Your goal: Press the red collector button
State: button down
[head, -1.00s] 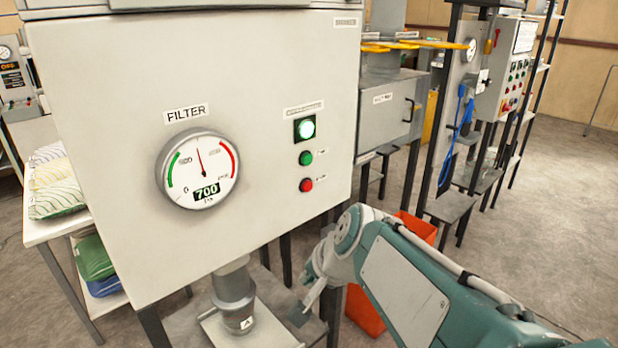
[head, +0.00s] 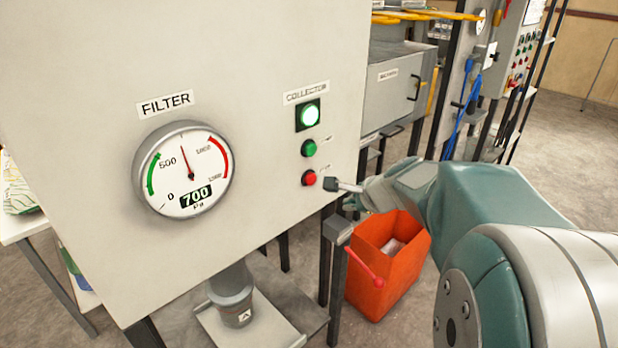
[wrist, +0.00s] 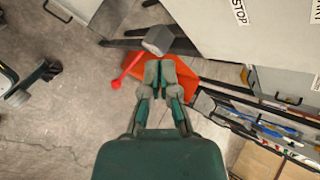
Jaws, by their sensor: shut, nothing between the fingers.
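In the wrist view my gripper (wrist: 159,80) is shut and empty, with a STOP label (wrist: 239,12) at the upper right; the button itself does not show there.
A round filter gauge (head: 184,169) reading 700 is left of the buttons. An orange bin (head: 395,275) stands on the floor below my arm, near a red-ended handle (head: 365,270). A grey machine (head: 395,88) stands behind at the right.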

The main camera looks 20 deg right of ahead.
aim_at(310, 179)
jog(key=shift+w+a, duration=0.1)
jog(key=w+a, duration=0.2)
jog(key=w, duration=0.6)
jog(key=shift+a, duration=0.3)
jog(key=shift+w, duration=0.1)
dwell(1.1)
jog(key=shift+w+a, duration=0.15)
jog(key=shift+w, duration=0.15)
jog(key=shift+w+a, duration=0.15)
jog(key=shift+w, duration=0.35)
dwell(0.8)
dwell(0.3)
jog(key=shift+s+d, duration=0.3)
jog(key=shift+s, duration=0.6)
